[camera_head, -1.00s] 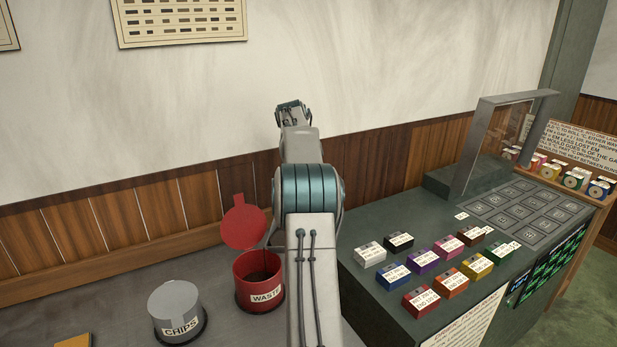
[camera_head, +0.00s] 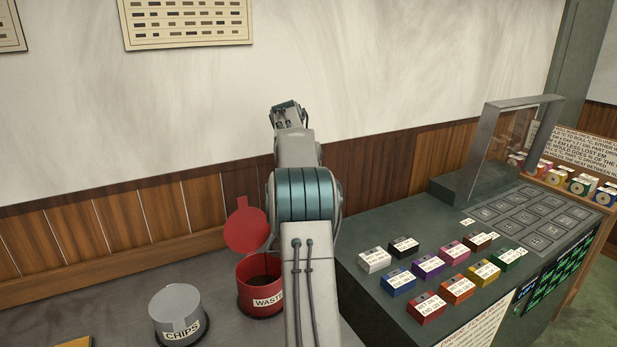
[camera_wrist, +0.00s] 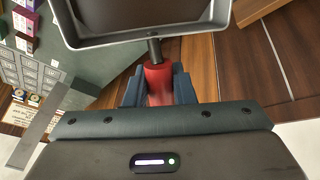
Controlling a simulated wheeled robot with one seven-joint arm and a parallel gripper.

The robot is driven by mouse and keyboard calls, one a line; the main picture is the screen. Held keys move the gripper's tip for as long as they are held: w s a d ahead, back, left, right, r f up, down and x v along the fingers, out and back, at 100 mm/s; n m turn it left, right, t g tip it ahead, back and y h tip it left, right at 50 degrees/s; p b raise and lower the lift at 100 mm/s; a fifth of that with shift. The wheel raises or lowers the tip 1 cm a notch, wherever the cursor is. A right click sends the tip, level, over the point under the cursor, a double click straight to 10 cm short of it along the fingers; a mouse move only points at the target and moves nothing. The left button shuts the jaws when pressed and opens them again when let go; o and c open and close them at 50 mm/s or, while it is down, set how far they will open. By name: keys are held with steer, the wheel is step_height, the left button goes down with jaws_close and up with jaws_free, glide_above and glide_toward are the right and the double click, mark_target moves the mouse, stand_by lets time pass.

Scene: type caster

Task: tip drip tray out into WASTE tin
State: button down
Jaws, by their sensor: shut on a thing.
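The red WASTE tin (camera_head: 259,287) stands on the grey bench with its red lid (camera_head: 246,228) swung up behind it. My arm passes just right of it in the head view, partly covering the tin. In the wrist view, my gripper (camera_wrist: 158,88) is shut on the red handle of the drip tray (camera_wrist: 150,36). The tray is a dark, shallow pan joined to the handle by a short rod. Only its near part shows, so I cannot tell what is in it. The tray and fingertips are hidden in the head view.
A grey CHIPS tin (camera_head: 175,314), lid shut, stands left of the WASTE tin. Right of my arm is a dark green console (camera_head: 362,262) with several coloured labelled boxes, a keypad (camera_head: 528,214) and an upright framed glass panel (camera_head: 502,150). A wood-panelled wall (camera_head: 130,219) runs behind.

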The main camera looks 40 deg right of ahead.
steer(key=shift+a+r+h+b, duration=0.4)
steer(key=shift+a+r+b, duration=0.2)
steer(key=shift+a, duration=0.1)
steer(key=shift+w+a, duration=0.1)
steer(key=shift+a+r+h+b, duration=0.6)
steer(key=shift+r, duration=0.2)
steer(key=shift+a+r, duration=0.15)
steer(key=shift+a, duration=0.1)
stand_by(0.3)
steer(key=shift+w+a+r+h+b, duration=0.1)
steer(key=shift+a+r+h+b, duration=0.45)
steer(key=shift+b, duration=0.15)
steer(key=shift+a+r, duration=0.1)
steer(key=shift+a, duration=0.05)
steer(key=shift+a+r+h+b, duration=0.45)
steer(key=shift+a+r+b, duration=0.15)
steer(key=shift+b, duration=0.1)
